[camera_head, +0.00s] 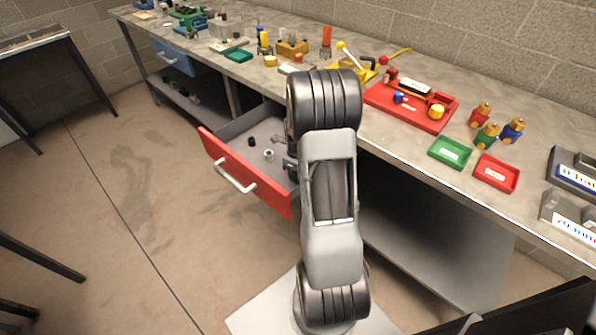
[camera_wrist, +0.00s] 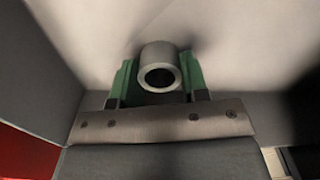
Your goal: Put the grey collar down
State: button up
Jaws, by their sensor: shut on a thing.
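The grey collar (camera_wrist: 159,54), a short ring with a dark bore, sits between the two green fingers of my gripper (camera_wrist: 160,76) in the wrist view. My gripper is shut on it, inside the open red drawer (camera_head: 245,170). The pale drawer floor shows behind the collar; I cannot tell whether the collar touches it. In the head view my arm hides most of the gripper. A small grey ring-like part (camera_head: 269,155) shows in the drawer there, and I cannot tell whether it is the held collar.
A small black part (camera_head: 251,142) lies in the drawer. Grey drawer walls stand close around the gripper. On the bench above are a red tray (camera_head: 408,107), a green tray (camera_head: 451,152), a small red tray (camera_head: 496,173) and several coloured figures.

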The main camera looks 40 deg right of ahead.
jog(key=shift+f, duration=0.15)
jog(key=o, duration=1)
notch_tip(320, 180, up, 12)
jog(key=p, duration=0.1)
jog(key=s+a+r+n+t, duration=0.1)
jog(key=s+a+r+n, duration=0.1)
jog(key=a+n, duration=0.5)
jog(key=s+a+r+n+t, duration=0.1)
jog(key=s+a+n, duration=0.4)
jog(key=n, duration=0.9)
jog(key=s+a+r+n+t, duration=0.1)
jog(key=s+a+r+n, duration=0.3)
jog(key=a+n, duration=0.4)
jog(key=shift+s+a+n, duration=0.15)
jog(key=shift+a+n, duration=0.05)
jog(key=shift+n, duration=0.5)
jog(key=shift+s+a+n, duration=0.1)
jog(key=shift+a+n, duration=0.1)
jog(key=shift+n, duration=0.5)
